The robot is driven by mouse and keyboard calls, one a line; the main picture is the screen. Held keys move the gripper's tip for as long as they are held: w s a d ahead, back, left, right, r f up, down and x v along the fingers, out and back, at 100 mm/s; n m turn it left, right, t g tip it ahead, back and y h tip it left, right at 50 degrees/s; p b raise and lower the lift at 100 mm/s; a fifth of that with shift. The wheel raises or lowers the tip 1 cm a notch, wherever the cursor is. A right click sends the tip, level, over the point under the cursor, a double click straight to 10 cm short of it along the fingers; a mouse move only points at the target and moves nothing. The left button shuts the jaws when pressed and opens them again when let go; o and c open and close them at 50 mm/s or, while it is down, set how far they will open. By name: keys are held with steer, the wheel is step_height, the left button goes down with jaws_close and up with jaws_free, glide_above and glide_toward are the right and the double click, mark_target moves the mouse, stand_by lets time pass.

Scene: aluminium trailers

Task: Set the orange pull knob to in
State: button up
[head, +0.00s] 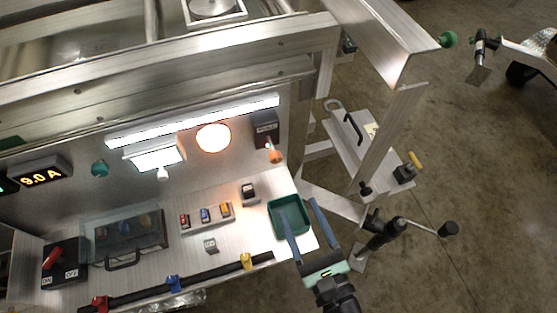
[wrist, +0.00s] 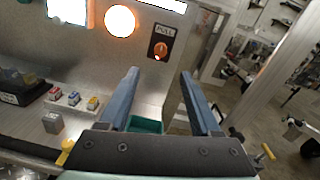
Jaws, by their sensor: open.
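The orange pull knob (head: 275,153) sticks out from a dark plate marked PULL on the upright panel, right of a round glowing lamp. In the wrist view the knob (wrist: 161,49) is seen nearly face-on, just above the gap between my fingers. My gripper (head: 299,208) has two blue fingers spread apart with nothing between them. In the head view it is below and to the right of the knob, over the right edge of the green tray. In the wrist view the fingertips (wrist: 159,72) are apart from the knob.
The green tray (head: 272,219) sits on the shelf below the knob. Several small coloured switches (head: 206,214) and a clear-covered box (head: 133,238) lie to the left. A metal post (head: 385,140) and a black-handled crank (head: 420,228) stand to the right.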

mark_target(277, 161)
steer(key=p+x, duration=0.1)
steer(key=x, duration=1.1)
steer(key=shift+w+a, duration=0.1)
steer(key=shift+w, duration=0.3)
jaws_close()
stand_by(0.8)
